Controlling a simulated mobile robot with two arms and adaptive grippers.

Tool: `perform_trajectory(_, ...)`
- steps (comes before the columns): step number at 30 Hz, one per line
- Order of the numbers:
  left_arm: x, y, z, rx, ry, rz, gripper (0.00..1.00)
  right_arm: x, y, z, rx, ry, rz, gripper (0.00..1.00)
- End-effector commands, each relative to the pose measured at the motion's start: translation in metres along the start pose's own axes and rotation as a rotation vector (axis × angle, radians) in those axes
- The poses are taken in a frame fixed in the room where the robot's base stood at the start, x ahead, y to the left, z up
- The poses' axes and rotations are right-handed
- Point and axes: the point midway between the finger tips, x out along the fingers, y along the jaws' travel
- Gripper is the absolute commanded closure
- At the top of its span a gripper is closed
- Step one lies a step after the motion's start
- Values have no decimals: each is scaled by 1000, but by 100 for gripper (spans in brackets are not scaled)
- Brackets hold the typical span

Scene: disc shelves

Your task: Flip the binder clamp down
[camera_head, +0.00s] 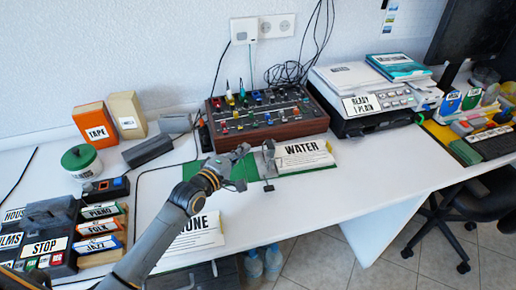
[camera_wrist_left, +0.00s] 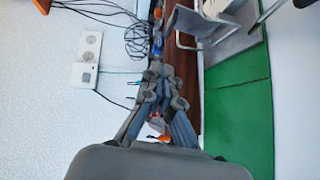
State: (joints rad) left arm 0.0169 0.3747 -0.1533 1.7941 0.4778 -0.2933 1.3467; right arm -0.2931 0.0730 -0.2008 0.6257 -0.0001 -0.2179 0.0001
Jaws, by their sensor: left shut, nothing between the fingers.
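The binder clamp (camera_head: 268,160) is a grey metal piece standing on the green mat (camera_head: 245,172), at the left edge of the paper stack marked WATER (camera_head: 305,155). A lever-like part rises at its top, and a thin bar reaches toward the table front. In the left wrist view the clamp (camera_wrist_left: 195,28) shows at the top, beyond my fingers, on a grey plate. My left gripper (camera_head: 243,149) is just left of the clamp, shut and empty, apparently apart from it. In the left wrist view its fingers (camera_wrist_left: 162,80) meet. My right gripper is out of view.
A brown control panel (camera_head: 268,113) with knobs stands behind the gripper. A printer (camera_head: 360,98) stands to the right. A paper stack (camera_head: 200,233) lies below my left arm. Boxes (camera_head: 95,122) and label trays (camera_head: 100,225) fill the left. The white table right of the WATER stack is clear.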

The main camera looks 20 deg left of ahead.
Motion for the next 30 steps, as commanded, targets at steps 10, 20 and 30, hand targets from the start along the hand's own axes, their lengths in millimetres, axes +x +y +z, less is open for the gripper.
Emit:
perform_trajectory(10,39,0,25,-2,0,-1,100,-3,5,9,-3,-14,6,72)
perform_trajectory(20,42,0,29,-1,0,0,100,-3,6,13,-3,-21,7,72)
perform_trajectory(30,43,6,29,21,0,-23,100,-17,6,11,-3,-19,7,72)
